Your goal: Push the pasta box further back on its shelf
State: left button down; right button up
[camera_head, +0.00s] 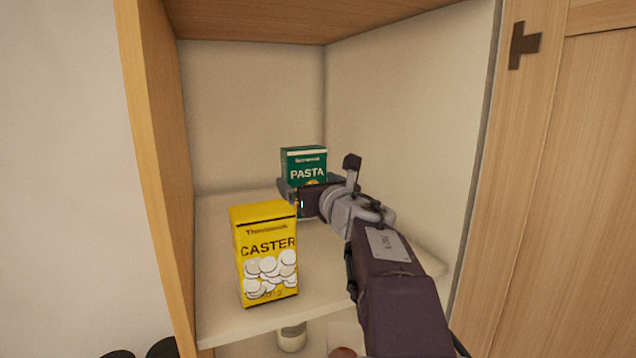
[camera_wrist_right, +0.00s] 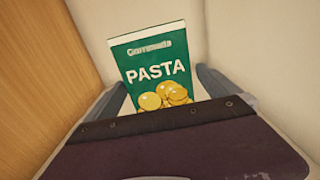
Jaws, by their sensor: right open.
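The green pasta box (camera_head: 304,164) stands upright toward the back of the cabinet shelf (camera_head: 222,305). My right gripper (camera_head: 303,190) is directly in front of it and hides its lower part. In the right wrist view the pasta box (camera_wrist_right: 155,72) faces me, slightly tilted in the picture, between the two open fingers (camera_wrist_right: 160,92). I cannot tell whether the gripper touches the box. My left gripper is not in view.
A yellow caster box (camera_head: 266,253) stands upright at the front left of the shelf, left of my right arm. The cabinet's left side panel (camera_head: 158,160) and open door (camera_head: 560,180) flank the space. A light-coloured item (camera_head: 291,338) stands below the shelf.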

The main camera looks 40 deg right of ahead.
aim_at(308, 180)
jog(key=shift+x, duration=1.05)
jog(key=shift+w+r+p, duration=0.15)
jog(key=shift+w+p, duration=0.2)
jog(key=shift+r, duration=0.1)
jog(key=shift+s+a+r, duration=0.1)
jog(key=shift+s+r, duration=0.05)
jog(key=shift+s, duration=0.15)
jog(key=shift+w+d+f, duration=0.2)
jog(key=shift+w+f, duration=0.05)
jog(key=shift+w, duration=0.3)
jog(key=shift+c, duration=0.7)
jog(key=shift+w, duration=0.15)
jog(key=c, duration=1)
jog(key=shift+s+r, duration=0.1)
jog(key=shift+s, duration=0.2)
jog(key=c, duration=0.8)
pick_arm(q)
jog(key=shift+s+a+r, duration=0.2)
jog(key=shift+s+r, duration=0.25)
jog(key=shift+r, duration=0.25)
pick_arm(e)
jog(key=shift+s, duration=0.1)
